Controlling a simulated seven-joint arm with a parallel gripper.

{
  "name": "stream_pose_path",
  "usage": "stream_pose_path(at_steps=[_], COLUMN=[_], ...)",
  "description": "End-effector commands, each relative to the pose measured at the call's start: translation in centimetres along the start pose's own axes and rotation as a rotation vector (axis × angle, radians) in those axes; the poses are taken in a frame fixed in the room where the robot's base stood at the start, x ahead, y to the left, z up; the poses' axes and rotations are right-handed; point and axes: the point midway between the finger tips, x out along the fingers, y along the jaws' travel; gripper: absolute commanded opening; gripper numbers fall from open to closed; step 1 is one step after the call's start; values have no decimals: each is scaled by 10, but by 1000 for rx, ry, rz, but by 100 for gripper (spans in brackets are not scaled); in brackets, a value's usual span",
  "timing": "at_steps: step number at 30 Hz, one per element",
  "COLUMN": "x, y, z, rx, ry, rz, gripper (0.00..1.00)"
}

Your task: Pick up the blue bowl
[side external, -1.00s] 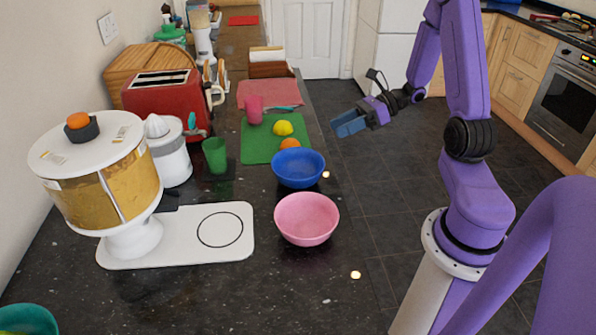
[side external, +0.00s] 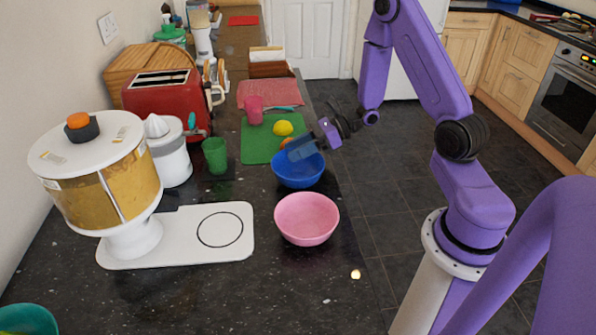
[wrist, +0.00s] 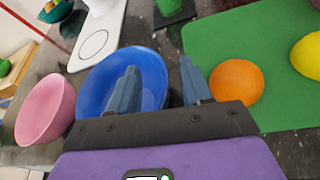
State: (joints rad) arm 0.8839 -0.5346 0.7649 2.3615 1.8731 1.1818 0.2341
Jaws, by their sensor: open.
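The blue bowl (side external: 298,174) stands on the dark counter, just behind the pink bowl, and looks empty in the wrist view (wrist: 150,62). My gripper (side external: 297,149) is over the far rim of the blue bowl in the side view and hides part of it. In the wrist view my gripper (wrist: 158,82) has its two fingers apart with nothing held. One finger shows in front of the bowl's inside and the other beyond its rim, near the orange. I cannot tell whether a finger touches the bowl.
The pink bowl (side external: 307,220) stands close in front. An orange (wrist: 236,82) and a lemon (side external: 283,128) lie on the green board (side external: 257,150) behind. A green cup (side external: 215,155) and a white dispenser base (side external: 180,252) are to the left. The counter edge is to the right.

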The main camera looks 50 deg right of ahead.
Motion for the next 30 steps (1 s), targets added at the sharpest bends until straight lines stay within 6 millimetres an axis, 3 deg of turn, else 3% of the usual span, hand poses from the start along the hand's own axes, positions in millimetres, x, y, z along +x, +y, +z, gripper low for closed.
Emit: stream_pose_path(at_steps=[10,14,15,30], x=[7,7,7,5], y=[0,0,0,1], z=[0,0,0,6], rx=[0,0,0,-3], ry=[0,0,0,-1], rz=[0,0,0,0], gripper=[46,3,0,0])
